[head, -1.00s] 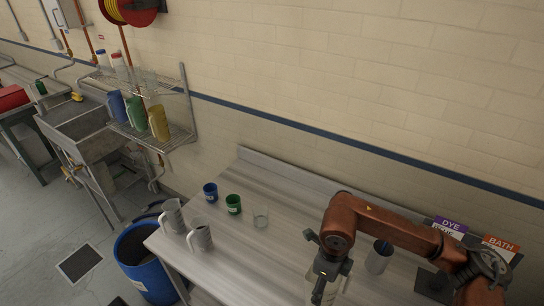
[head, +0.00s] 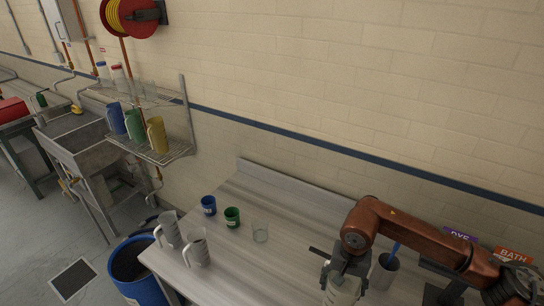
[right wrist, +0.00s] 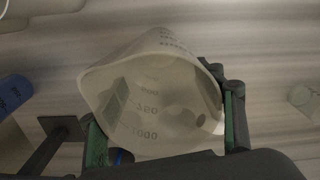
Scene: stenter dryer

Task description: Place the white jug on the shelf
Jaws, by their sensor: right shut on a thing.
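The white jug (head: 341,291) is in my right gripper at the bottom of the head view, over the bench. In the right wrist view the jug (right wrist: 150,95) is pale and translucent, with printed volume marks, and its open mouth shows. My right gripper (head: 345,272) is shut on it, with a finger on each side. I cannot tell whether its base touches the bench. The wire shelf (head: 168,153) is on the wall at the left, far from the gripper. Blue, green and yellow jugs stand on its lower tier. My left gripper is not in view.
On the bench (head: 265,275) stand two grey-white jugs (head: 196,249), a blue cup (head: 208,205), a green cup (head: 232,217) and a clear beaker (head: 260,232). A grey container (head: 382,274) is beside my right arm. A blue barrel (head: 140,285) and a sink (head: 85,145) are left of the bench.

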